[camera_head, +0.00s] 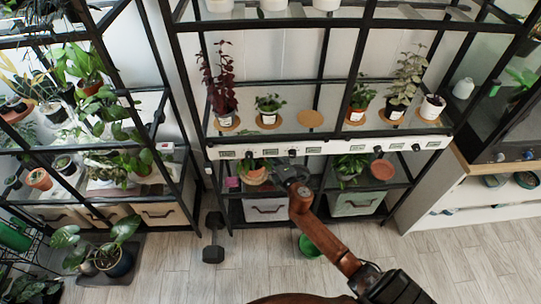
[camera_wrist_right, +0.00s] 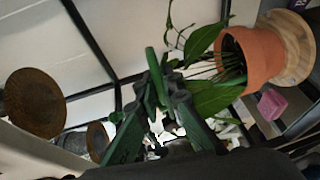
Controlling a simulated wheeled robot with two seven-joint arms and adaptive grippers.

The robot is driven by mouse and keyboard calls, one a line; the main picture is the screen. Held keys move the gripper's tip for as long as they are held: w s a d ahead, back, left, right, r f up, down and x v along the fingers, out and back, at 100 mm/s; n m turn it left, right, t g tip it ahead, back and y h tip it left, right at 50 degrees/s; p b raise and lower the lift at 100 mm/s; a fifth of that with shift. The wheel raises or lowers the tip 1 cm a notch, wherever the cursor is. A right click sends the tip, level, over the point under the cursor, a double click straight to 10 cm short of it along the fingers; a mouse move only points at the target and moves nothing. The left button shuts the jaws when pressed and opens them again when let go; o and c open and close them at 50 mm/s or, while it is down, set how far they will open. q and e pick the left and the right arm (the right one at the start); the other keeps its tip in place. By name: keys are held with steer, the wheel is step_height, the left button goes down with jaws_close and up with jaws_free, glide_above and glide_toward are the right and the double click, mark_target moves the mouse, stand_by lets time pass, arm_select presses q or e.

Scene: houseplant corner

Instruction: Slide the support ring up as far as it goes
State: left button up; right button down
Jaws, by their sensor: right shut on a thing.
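My right gripper (camera_head: 290,174) is at the lower shelf, just below the white rail, to the right of a potted plant. In the wrist view its fingers (camera_wrist_right: 168,88) are close together on a narrow green piece (camera_wrist_right: 154,78). This piece seems to belong to the support ring; the ring's full outline is hidden by the fingers and leaves. The plant stands in a terracotta pot (camera_wrist_right: 255,55) to the right in the wrist view, also seen in the head view (camera_head: 255,176). Its long leaves (camera_wrist_right: 207,42) reach close to the fingers. My left gripper is not in view.
The white rail (camera_head: 330,147) with labels and knobs runs above the lower shelf. Potted plants on cork mats (camera_head: 310,118) line the shelf above. Another plant (camera_head: 350,166) is right of the gripper. A dumbbell (camera_head: 213,240) and green pot (camera_head: 309,246) are on the floor.

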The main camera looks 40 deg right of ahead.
steer(key=c, duration=2.1)
jaws_free()
steer(key=shift+s, duration=0.1)
steer(key=s+a+r, duration=0.1)
steer(key=s, duration=1)
steer(key=shift+s+a+r, duration=0.15)
steer(key=shift+s+a, duration=0.15)
steer(key=shift+a, duration=0.1)
